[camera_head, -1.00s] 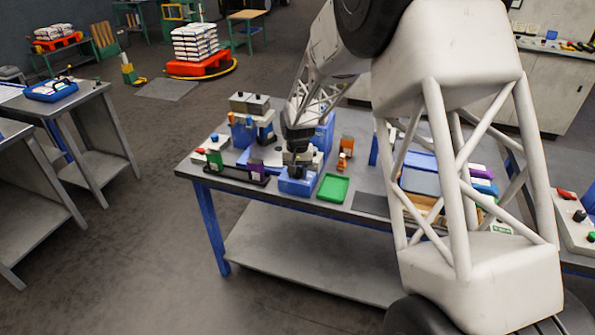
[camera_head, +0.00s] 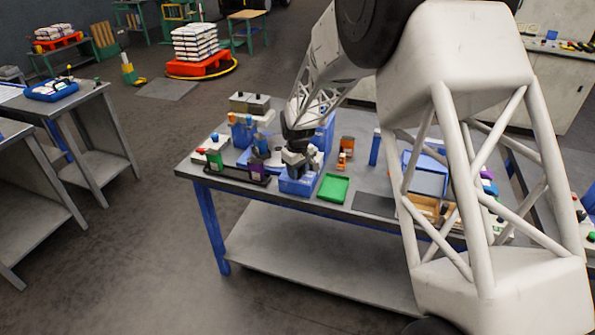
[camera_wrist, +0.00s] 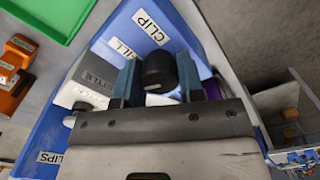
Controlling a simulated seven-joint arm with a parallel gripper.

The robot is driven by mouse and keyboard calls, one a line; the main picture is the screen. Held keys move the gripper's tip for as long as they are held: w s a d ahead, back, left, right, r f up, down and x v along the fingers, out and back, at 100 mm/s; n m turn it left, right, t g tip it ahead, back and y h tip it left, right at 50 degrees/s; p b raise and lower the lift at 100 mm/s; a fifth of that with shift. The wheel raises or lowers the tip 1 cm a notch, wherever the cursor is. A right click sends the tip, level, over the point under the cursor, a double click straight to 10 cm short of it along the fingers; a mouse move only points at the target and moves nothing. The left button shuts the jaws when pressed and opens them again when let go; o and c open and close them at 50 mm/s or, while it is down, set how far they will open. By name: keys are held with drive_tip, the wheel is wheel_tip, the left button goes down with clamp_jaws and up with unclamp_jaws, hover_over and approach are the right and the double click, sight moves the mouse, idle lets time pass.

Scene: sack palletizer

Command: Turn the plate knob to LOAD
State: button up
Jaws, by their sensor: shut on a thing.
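A black round knob (camera_wrist: 158,72) sits between the two dark blue fingers of my gripper (camera_wrist: 158,88) in the wrist view. The fingers are closed on its sides. The knob is on a blue fixture (camera_wrist: 205,45) with white labels; one reads CLIP and another, partly hidden, seems to read FILL. No LOAD label is readable, and I cannot tell which mark the knob points to. In the head view my gripper (camera_head: 297,166) is low over the blue fixture (camera_head: 300,186) at the bench front, and hides the knob.
A green tray (camera_head: 333,187) lies right of the fixture, with an orange holder (camera_head: 346,146) behind it. A dark rack (camera_head: 232,172) with coloured pieces stands left.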

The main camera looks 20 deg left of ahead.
drive_tip(key=shift+n, duration=1.9)
drive_tip(key=o, duration=0.9)
drive_tip(key=shift+r, duration=0.15)
drive_tip(key=shift+r, duration=3.75)
